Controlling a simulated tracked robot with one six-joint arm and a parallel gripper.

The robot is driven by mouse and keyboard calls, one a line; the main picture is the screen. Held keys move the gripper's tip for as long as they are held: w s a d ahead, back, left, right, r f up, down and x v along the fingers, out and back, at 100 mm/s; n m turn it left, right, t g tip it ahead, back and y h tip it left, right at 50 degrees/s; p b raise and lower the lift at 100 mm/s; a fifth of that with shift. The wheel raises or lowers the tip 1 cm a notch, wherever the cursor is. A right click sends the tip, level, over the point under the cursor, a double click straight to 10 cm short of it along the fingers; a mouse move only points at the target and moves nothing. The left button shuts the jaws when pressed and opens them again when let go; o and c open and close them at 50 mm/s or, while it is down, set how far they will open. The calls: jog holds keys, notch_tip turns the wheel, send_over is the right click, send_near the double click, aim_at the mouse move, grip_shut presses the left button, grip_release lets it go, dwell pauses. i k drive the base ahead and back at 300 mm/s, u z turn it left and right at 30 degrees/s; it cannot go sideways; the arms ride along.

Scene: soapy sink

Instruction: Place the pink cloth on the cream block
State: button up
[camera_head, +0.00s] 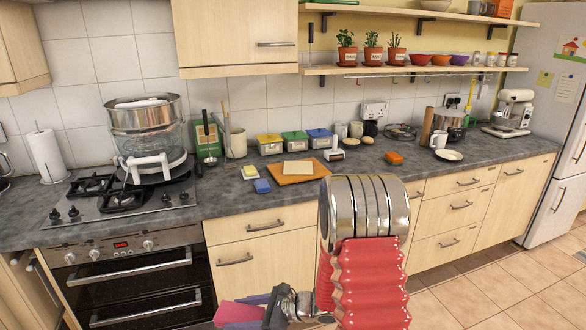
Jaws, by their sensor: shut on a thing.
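My gripper (262,310) is at the bottom of the view, low in front of the counter. Its purple fingers are shut on the pink cloth (236,313), which shows as a small flat pink piece at their left end. The far side of the grip is hidden. A flat cream block (298,168) lies on an orange board (286,179) on the counter, well above and right of my gripper in the picture. Cloth and block are apart.
A blue sponge (262,186) and a pale yellow-topped block (251,172) lie left of the board. Lidded tubs (295,141) stand behind it. The hob with stacked pots (146,135) is at left. An orange item (394,157) and a plate (449,155) are at right.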

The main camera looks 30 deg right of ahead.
aim_at(298, 166)
jog(key=i, duration=0.95)
jog(key=z, duration=0.05)
